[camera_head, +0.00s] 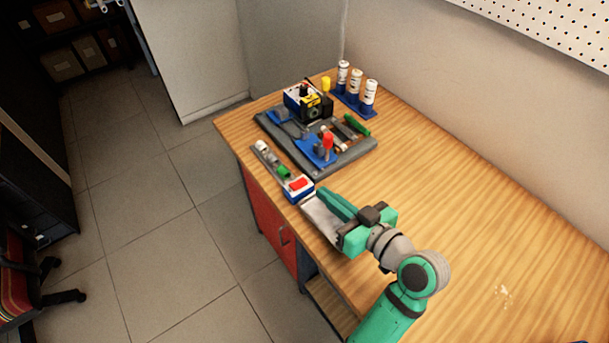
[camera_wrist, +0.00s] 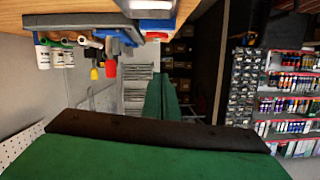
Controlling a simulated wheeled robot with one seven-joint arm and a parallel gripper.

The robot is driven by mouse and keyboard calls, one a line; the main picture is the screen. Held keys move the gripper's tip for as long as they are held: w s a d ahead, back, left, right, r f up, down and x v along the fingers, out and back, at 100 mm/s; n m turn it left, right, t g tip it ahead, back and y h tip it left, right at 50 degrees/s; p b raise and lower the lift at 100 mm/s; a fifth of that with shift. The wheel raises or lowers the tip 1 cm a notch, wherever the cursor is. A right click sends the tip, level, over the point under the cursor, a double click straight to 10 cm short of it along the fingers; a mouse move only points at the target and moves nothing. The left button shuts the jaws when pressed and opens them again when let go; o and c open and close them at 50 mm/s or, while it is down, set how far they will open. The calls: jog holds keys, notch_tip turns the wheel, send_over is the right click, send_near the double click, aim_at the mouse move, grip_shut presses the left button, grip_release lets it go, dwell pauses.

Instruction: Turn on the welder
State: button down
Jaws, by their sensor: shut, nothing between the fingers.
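A small blue and white box with a red top (camera_head: 299,185) sits at the table's front edge, at the near end of a narrow grey strip (camera_head: 268,157) with white and green parts. A yellow, black and blue device (camera_head: 303,100) stands on a dark grey board (camera_head: 350,160) farther back; I cannot tell which of these is the welder. My gripper (camera_head: 330,202) is low over the table edge, just to the right of the red-topped box. In the wrist view its green fingers (camera_wrist: 160,97) are together and empty. Any contact with the box is not clear.
Blue holders, a red-topped piece (camera_head: 328,141) and a green-handled tool (camera_head: 357,125) lie on the board. White bottles (camera_head: 356,82) stand in a blue rack behind. The wooden table (camera_head: 480,220) is clear to the right. A wall runs behind it.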

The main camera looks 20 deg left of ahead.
jog(key=shift+d, duration=0.1)
send_over(301, 187)
jog(key=s, duration=0.2)
notch_tip(301, 187, down, 2)
jog(key=f, duration=0.2)
jog(key=shift+w+d+f, duration=0.1)
jog(key=shift+d+f, duration=0.25)
jog(key=shift+f, duration=0.85)
jog(key=shift+a, duration=0.1)
